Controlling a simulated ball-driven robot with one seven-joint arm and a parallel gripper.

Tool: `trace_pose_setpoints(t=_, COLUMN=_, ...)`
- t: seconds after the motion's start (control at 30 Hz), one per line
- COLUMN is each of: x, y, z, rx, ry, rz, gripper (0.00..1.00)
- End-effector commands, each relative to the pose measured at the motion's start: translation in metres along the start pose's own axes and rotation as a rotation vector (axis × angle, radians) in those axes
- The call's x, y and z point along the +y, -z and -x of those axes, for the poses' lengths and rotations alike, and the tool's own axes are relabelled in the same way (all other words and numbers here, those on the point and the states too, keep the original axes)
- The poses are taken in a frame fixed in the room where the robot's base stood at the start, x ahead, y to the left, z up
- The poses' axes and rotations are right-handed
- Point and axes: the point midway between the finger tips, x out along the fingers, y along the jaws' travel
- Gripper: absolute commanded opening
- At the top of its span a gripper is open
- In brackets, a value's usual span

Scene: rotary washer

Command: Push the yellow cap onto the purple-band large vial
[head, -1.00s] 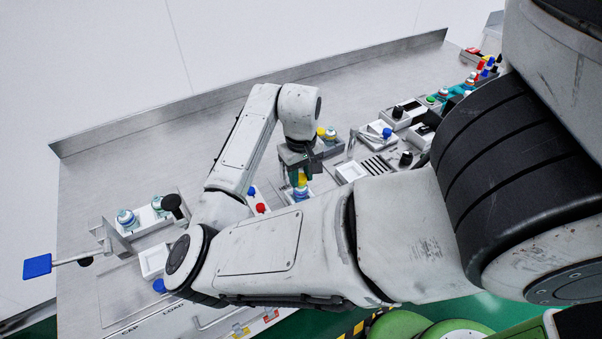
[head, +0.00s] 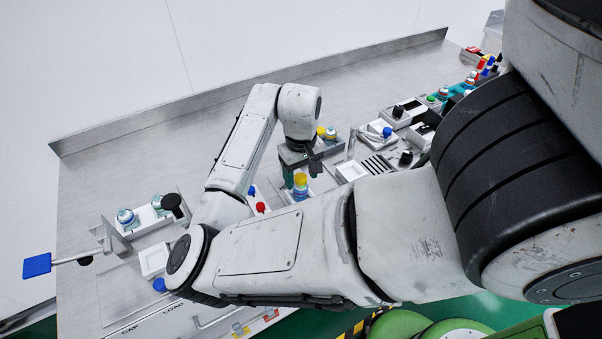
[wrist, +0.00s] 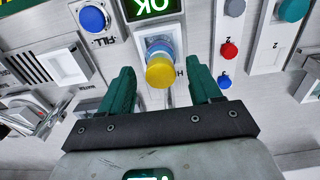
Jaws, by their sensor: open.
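The yellow cap (wrist: 160,72) sits on top of a large vial (wrist: 158,46) with a blue-grey upper part; I cannot make out a purple band. The vial stands upright in a white holder. In the head view the yellow cap (head: 300,179) and vial (head: 300,193) show just below my gripper (head: 297,162). My gripper (wrist: 163,78) is open, its green fingers on either side of the cap in the wrist view with gaps on both sides. Whether the cap is fully seated cannot be told.
A green OK display (wrist: 152,6) is close to the vial. A blue button (wrist: 93,18) and a red button (wrist: 229,51) are on either side. Two vials stand in a rack (head: 133,232) at the left. The bench's back area (head: 170,145) is clear.

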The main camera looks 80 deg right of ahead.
Motion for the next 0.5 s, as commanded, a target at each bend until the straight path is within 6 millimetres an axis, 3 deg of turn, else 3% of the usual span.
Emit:
trace_pose_setpoints(t=0.27, x=0.001, y=0.001, z=0.014, rx=0.002, ry=-0.001, rz=-0.002, gripper=0.63)
trace_pose_setpoints(t=0.5, x=0.001, y=0.001, z=0.059, rx=0.003, ry=-0.001, rz=-0.002, gripper=0.63)
